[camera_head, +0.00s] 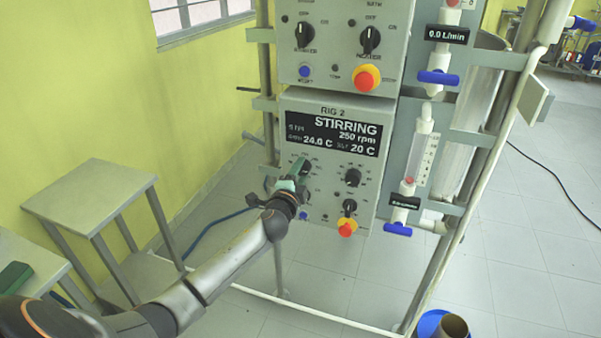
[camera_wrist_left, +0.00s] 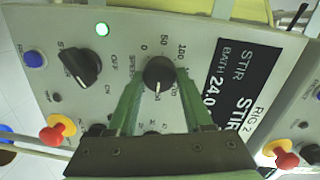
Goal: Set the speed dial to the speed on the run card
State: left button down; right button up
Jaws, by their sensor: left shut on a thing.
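The speed dial (camera_wrist_left: 158,74) is a round black knob with a white pointer line and a numbered scale; in the left wrist view its pointer faces the bottom of the picture. My left gripper (camera_wrist_left: 157,84) has its green fingers shut on the knob, one on each side. In the head view my left gripper (camera_head: 290,183) is at the left of the lower panel and hides most of the dial. The display (camera_head: 332,133) reads RIG 2, STIRRING, 250 rpm, 24.0 C and 20 C. I see no run card. My right gripper is out of view.
A second knob (camera_head: 353,177) and a red-and-yellow stop button (camera_head: 347,227) sit to the right. A grey side table (camera_head: 90,195) stands left.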

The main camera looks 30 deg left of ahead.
pick_arm(q)
jog(key=shift+r, duration=0.1)
jog(key=shift+c, duration=1.6)
grip_release()
jog(key=v, duration=1.2)
jog(key=shift+s+b, duration=0.2)
jog(key=shift+b, duration=0.15)
jog(key=shift+d, duration=0.1)
jog(key=s+d+f+n+g+h, duration=0.2)
jog(key=s+d+f, duration=0.25)
jog(key=f, duration=0.45)
jog(key=s+d+f+n+g+h, duration=0.2)
jog(key=s+d+f, duration=0.25)
jog(key=f, duration=0.35)
jog(key=s+d+f+n+g+h, duration=0.3)
jog(key=s+d+f+n, duration=0.3)
jog(key=s, duration=0.8)
jog(key=d+f, duration=0.3)
jog(key=shift+f, duration=0.25)
